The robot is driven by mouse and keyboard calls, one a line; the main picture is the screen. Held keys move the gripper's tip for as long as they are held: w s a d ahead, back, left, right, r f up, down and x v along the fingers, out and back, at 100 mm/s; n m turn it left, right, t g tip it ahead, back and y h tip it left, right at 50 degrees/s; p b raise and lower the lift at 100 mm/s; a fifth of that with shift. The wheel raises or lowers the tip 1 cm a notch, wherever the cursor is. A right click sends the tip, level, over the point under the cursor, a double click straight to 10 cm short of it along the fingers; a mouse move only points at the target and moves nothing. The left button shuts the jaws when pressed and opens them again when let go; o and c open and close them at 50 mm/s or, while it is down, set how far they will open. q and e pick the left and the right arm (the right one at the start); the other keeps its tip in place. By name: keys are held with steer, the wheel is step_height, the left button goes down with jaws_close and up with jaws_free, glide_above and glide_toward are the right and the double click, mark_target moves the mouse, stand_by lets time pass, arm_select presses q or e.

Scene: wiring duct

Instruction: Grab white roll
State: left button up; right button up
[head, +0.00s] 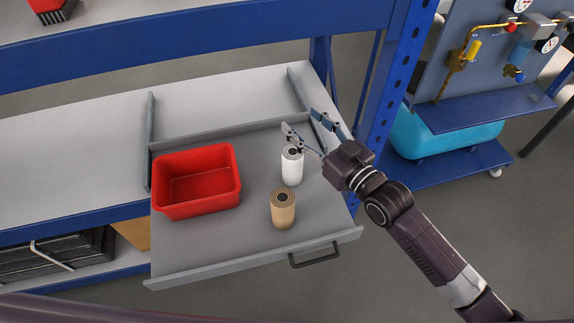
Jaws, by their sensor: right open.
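The white roll (292,168) stands upright in the open grey drawer, with a dark hole in its top. My right gripper (299,121) comes in from the right and is open. Its fingers point to the upper left, above and beside the top of the white roll, and one finger overlaps the roll's top in the picture. I cannot tell whether it touches the roll. Nothing shows between the fingers. My left gripper is not in view.
A tan roll (283,210) stands upright just in front of the white roll. A red bin (197,181) sits to the left in the drawer (253,262). A blue rack post (397,75) rises behind my right gripper. Drawer floor between bin and rolls is clear.

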arm_select(q)
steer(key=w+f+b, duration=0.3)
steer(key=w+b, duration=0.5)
steer(key=b, duration=0.1)
arm_select(e)
glide_above(301, 163)
steer(key=f, duration=0.9)
steer(key=shift+w+a+f, duration=0.15)
steer(key=shift+a+f, duration=0.05)
steer(key=shift+f, duration=0.15)
step_height(301, 163, down, 4)
steer(key=b, duration=0.4)
steer(key=shift+f, duration=0.2)
steer(key=shift+f+b, duration=0.6)
steer(key=shift+b, duration=0.1)
steer(key=shift+f, duration=0.1)
steer(key=shift+w+a, duration=0.2)
steer(key=shift+w, duration=0.1)
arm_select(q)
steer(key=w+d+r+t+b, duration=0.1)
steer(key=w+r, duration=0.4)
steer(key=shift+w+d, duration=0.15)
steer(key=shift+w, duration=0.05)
arm_select(e)
steer(key=x, duration=0.7)
steer(key=shift+a+r, duration=0.25)
steer(key=shift+r, duration=0.05)
